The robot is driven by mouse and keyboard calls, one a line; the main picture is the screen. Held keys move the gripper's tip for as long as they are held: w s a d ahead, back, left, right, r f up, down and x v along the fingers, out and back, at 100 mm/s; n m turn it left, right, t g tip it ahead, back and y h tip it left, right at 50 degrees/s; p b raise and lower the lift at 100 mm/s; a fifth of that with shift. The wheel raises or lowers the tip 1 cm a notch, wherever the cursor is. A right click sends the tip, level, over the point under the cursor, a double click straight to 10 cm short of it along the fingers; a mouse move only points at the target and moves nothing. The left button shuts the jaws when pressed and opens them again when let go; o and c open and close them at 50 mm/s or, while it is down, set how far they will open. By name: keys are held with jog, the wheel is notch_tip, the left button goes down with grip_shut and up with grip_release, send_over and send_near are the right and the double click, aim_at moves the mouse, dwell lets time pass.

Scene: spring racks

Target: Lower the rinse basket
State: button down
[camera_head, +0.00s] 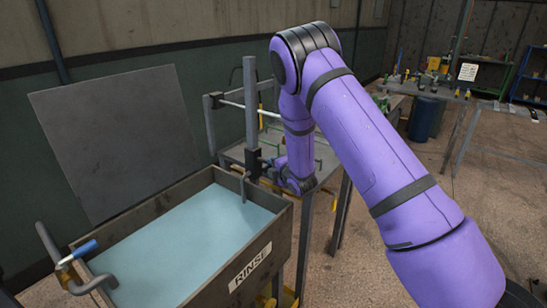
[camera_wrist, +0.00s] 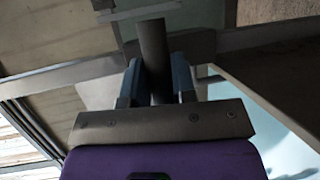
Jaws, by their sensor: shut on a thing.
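The rinse tank (camera_head: 275,238) is a wooden-sided trough of pale blue liquid, with a RINSE label on its front. No basket can be made out in the liquid. A grey upright post (camera_head: 250,95) stands at the tank's far right corner and carries a black block (camera_head: 254,163). A grey hooked rod (camera_head: 243,188) hangs from near the block over the liquid. My gripper (camera_wrist: 157,85) has its blue fingers shut on a dark grey bar (camera_wrist: 152,45), which stands upright between them in the wrist view. In the head view my gripper is beside the block, mostly hidden by my arm.
A dark panel (camera_head: 115,135) leans behind the tank. A metal rack table (camera_head: 322,165) stands just behind my arm. Open floor lies to the right.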

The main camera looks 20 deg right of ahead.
jog(key=shift+s+f, duration=0.2)
jog(key=shift+f, duration=0.2)
jog(key=c, duration=1)
grip_release()
jog(key=shift+w+f, duration=0.1)
jog(key=shift+o, duration=0.2)
jog(key=shift+r, duration=0.2)
jog(key=shift+s+d, duration=0.1)
jog(key=shift+s, duration=0.15)
jog(key=v, duration=1)
jog(key=shift+r, duration=0.15)
